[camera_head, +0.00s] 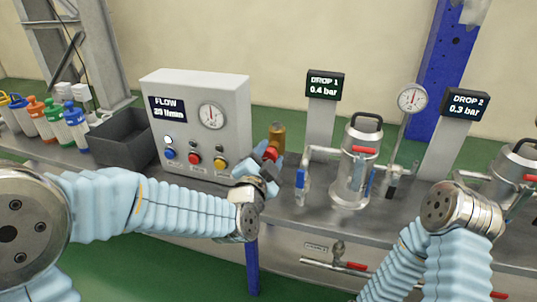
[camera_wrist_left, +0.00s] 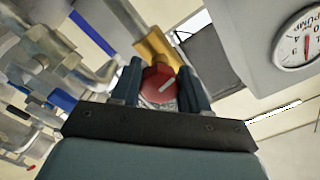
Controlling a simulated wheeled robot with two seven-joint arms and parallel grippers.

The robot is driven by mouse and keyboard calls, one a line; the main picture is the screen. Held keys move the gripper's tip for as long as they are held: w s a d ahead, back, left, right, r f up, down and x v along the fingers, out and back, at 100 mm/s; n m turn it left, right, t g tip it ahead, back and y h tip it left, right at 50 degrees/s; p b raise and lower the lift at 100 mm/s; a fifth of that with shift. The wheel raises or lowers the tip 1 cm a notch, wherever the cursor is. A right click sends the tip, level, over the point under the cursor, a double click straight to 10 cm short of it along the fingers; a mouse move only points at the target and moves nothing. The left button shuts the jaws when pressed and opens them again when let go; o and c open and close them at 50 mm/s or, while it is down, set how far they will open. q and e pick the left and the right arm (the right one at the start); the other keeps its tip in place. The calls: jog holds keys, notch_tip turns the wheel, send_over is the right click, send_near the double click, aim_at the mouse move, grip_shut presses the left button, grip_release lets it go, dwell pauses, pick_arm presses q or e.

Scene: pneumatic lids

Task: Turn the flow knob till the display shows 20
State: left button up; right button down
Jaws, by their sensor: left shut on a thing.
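The red flow knob (camera_head: 270,153) sits on a brass-coloured fitting (camera_head: 277,132) just right of the grey flow box (camera_head: 205,100). My left gripper (camera_head: 264,168) is shut on the knob, with a finger on each side of it.
The box carries a round gauge (camera_head: 211,116) and coloured buttons. A dark bin (camera_head: 122,135) and several bottles stand at the left. Right of the knob are a steel canister (camera_head: 354,170), pipes with red handles, and the displays DROP 1 (camera_head: 325,85) and DROP 2 (camera_head: 465,104).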

pick_arm(q)
jog(key=shift+m, duration=0.3)
jog(key=o, duration=1)
jog(key=b+v, duration=0.6)
jog(key=v, duration=0.8)
